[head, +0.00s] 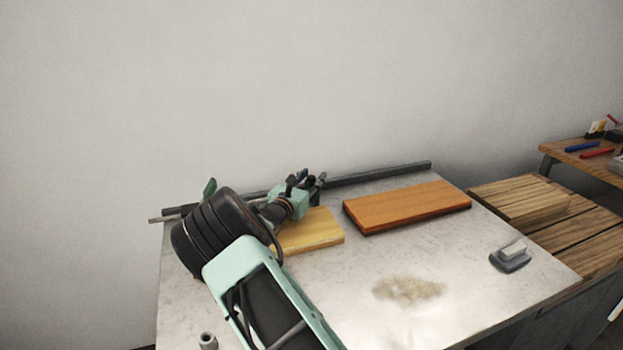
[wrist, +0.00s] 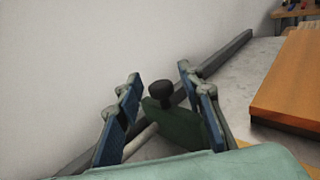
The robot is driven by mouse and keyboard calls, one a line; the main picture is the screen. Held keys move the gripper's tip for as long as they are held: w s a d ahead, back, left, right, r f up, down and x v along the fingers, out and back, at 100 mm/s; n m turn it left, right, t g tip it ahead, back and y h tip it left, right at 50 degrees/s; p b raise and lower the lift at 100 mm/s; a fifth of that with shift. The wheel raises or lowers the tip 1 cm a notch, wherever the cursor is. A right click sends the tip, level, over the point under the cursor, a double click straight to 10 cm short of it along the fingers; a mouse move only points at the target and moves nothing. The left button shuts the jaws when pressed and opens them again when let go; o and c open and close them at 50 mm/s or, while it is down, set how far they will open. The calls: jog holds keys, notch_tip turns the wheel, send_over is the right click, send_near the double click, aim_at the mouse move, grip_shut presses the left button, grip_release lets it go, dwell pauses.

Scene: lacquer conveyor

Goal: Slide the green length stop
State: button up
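The green length stop (wrist: 182,130), a dark green plate with a black knob (wrist: 161,90), shows in the wrist view between my fingers. In the head view a small dark green part just beyond my fingertips seems to be the stop (head: 321,178). My gripper (head: 305,182) is at the back rail of the table and also shows in the wrist view (wrist: 162,110). Its blue-padded fingers are apart, one on each side of the stop. A gap shows at the left finger; the right finger overlaps the plate, so contact there is unclear. The stop's lower part is hidden by my gripper's body.
A dark rail (head: 380,173) runs along the table's back edge, with a thin rod beside it. A pale board (head: 318,233) lies under my gripper and an orange-brown board (head: 405,208) to its right. A grey block (head: 510,257) sits front right. A green piece (head: 209,188) shows behind my arm.

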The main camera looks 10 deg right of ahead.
grip_shut()
jog(key=shift+a, duration=0.1)
jog(key=s+a, duration=0.1)
jog(key=a, duration=0.5)
jog(key=s+a, duration=0.1)
jog(key=a, duration=0.5)
jog(key=s+a, duration=0.1)
jog(key=a, duration=0.6)
jog(key=shift+s, duration=0.4)
jog(key=shift+d, duration=0.1)
grip_release()
jog(key=v, duration=1.2)
